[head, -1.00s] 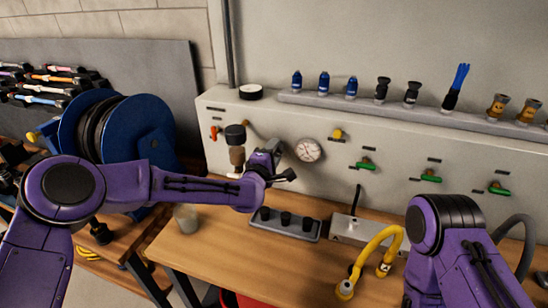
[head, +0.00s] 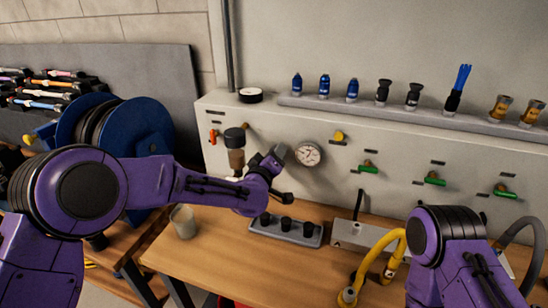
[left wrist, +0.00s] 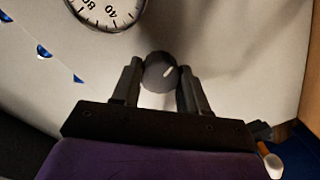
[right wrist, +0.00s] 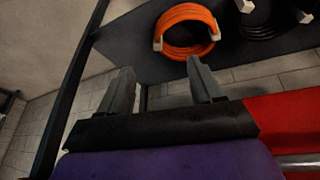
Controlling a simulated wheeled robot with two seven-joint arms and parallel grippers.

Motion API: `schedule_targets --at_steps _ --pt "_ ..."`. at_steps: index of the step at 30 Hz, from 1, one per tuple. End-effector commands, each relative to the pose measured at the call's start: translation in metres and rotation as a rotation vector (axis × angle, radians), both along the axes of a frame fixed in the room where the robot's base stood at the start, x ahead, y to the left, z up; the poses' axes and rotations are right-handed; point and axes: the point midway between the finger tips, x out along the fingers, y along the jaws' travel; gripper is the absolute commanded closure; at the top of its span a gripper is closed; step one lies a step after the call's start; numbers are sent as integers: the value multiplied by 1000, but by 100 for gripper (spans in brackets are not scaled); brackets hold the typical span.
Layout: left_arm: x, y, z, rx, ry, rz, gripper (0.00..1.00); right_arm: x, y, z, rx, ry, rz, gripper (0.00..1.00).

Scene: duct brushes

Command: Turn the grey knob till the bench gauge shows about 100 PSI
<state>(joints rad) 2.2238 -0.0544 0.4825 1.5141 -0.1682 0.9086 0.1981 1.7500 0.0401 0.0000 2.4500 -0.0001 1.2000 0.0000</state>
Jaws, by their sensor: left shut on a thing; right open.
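The grey knob (left wrist: 160,72) sits between the two fingers of my left gripper (left wrist: 161,84), which is shut on it, in the left wrist view. In the head view my left gripper (head: 275,163) is at the bench panel, just left of the round white gauge (head: 308,153), and largely hides the knob. The gauge is partly cut off at the top of the left wrist view (left wrist: 106,10). Its needle is too small to read surely. My right gripper (right wrist: 160,85) is open and empty in the right wrist view; in the head view it is out of sight.
A dark-topped filter unit (head: 235,150) is left of my left gripper. A grey block with black knobs (head: 286,228) and a yellow hose (head: 375,262) lie on the bench. Green-handled valves (head: 434,178) line the panel to the right. A cup (head: 184,221) stands at the bench's left.

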Motion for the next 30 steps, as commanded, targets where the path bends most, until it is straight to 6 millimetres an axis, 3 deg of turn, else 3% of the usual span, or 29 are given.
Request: schedule_targets --at_steps 9,25,26,27,30 --pt "0 0 2 104 -37 1 87 0 0 -2 0 0 0 35" --pt "0 0 2 121 -42 2 87 0 0 -2 0 0 0 35" --pt "0 0 2 121 -42 2 47 0 0 -2 0 0 0 35" --pt "0 0 2 121 -42 2 34 0 0 -2 0 0 0 35" --pt "0 0 1 121 -42 1 31 0 0 -2 0 0 0 35"
